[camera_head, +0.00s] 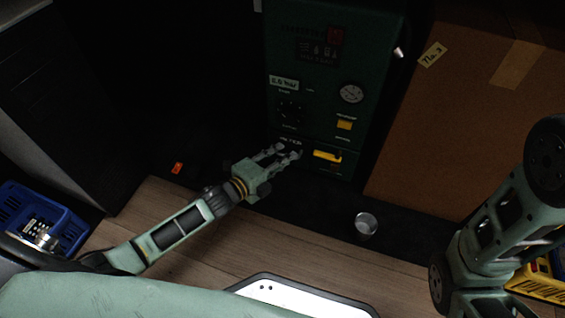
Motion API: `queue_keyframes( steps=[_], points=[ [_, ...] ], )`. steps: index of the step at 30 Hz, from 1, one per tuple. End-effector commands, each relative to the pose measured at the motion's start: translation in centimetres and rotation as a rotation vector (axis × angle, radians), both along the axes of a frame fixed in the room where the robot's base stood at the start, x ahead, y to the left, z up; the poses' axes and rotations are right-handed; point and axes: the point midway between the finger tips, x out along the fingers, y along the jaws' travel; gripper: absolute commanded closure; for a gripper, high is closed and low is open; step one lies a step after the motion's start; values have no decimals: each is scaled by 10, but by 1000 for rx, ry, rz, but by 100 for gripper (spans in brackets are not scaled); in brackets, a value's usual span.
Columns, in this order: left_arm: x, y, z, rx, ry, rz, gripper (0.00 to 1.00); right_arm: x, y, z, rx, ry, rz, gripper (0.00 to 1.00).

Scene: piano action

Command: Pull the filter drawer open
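A dark green machine cabinet (340,90) stands at the back centre, with a gauge, a knob and labels on its front. Low on it is a yellow handle (328,156), on what looks like the filter drawer (325,168), which seems flush with the cabinet front. My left gripper (286,153) reaches in from the left, just left of the yellow handle and apart from it. Its fingers are spread and nothing shows between them. My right arm stands at the right edge of the picture; its gripper is not in view.
A cardboard box (455,130) stands right of the cabinet. A small metal cup (366,224) stands on the dark surface in front. A blue crate (38,222) is at the left and a yellow crate (540,283) at the lower right. Wooden floor (330,250) shows in front.

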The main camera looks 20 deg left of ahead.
Motion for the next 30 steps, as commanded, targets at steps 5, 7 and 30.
queue_keyframes(
  steps=[5,7,30],
  points=[
    [5,-2,-1,0,0,0,74,0,0,-3,0,0,0,60],
    [5,-2,0,0,0,0,74,0,0,-3,0,0,0,60],
    [3,-2,-3,-2,7,3,100,0,0,-3,-1,0,0,60]
  ],
)
